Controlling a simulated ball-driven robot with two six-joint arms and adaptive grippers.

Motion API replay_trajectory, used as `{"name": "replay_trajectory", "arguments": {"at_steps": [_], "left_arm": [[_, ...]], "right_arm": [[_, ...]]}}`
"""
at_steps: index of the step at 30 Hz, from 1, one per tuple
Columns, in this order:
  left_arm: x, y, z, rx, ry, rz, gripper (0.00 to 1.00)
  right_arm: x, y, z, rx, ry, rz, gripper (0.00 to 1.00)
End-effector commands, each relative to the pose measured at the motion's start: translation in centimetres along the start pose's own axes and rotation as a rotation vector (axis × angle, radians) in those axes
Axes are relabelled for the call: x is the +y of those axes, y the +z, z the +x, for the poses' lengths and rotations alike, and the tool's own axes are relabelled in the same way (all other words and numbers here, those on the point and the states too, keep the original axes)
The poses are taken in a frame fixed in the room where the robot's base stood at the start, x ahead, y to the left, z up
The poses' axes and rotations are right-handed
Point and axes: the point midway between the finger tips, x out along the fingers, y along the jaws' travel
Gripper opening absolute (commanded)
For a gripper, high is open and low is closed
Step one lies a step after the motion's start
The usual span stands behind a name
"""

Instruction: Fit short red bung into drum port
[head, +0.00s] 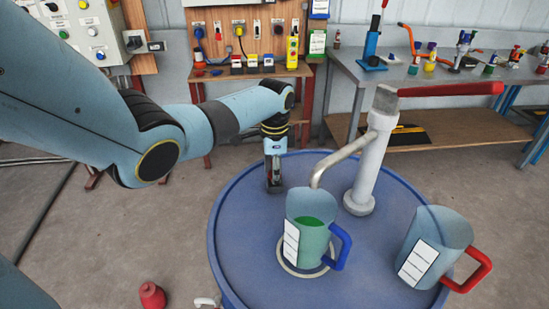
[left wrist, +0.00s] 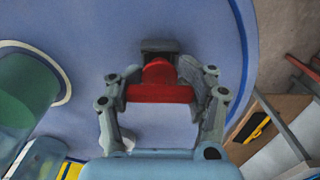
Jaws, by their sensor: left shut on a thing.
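My left gripper (head: 274,184) reaches down over the far left part of the blue drum's top (head: 240,240). In the left wrist view its two fingers (left wrist: 160,92) are shut on a red bung (left wrist: 158,80), which shows as a wide red bar with a rounded part beyond it. A dark grey block (left wrist: 160,46) lies just past the bung. I cannot tell whether it is the drum port or whether the bung touches it. My right gripper is not in view.
A jug with green liquid (head: 308,235) and a red-handled jug (head: 436,250) stand on the drum. A pump (head: 369,165) with a spout and red lever stands behind them. A red object (head: 152,295) is low at left. Benches (head: 440,92) stand behind.

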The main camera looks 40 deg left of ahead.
Motion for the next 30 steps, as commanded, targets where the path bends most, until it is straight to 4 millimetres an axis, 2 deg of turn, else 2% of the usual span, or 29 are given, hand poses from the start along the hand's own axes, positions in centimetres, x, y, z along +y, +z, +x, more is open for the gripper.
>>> {"name": "replay_trajectory", "arguments": {"at_steps": [23, 24, 30], "left_arm": [[0.0, 0.0, 2.0, 0.000, 0.000, 0.000, 0.00], [0.0, 0.0, 1.9, 0.000, 0.000, 0.000, 0.51], [0.0, 0.0, 1.9, 0.000, 0.000, 0.000, 0.77]], "right_arm": [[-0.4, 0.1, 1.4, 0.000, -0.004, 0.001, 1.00], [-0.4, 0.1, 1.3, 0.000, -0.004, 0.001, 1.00], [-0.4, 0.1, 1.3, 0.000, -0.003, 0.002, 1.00]]}}
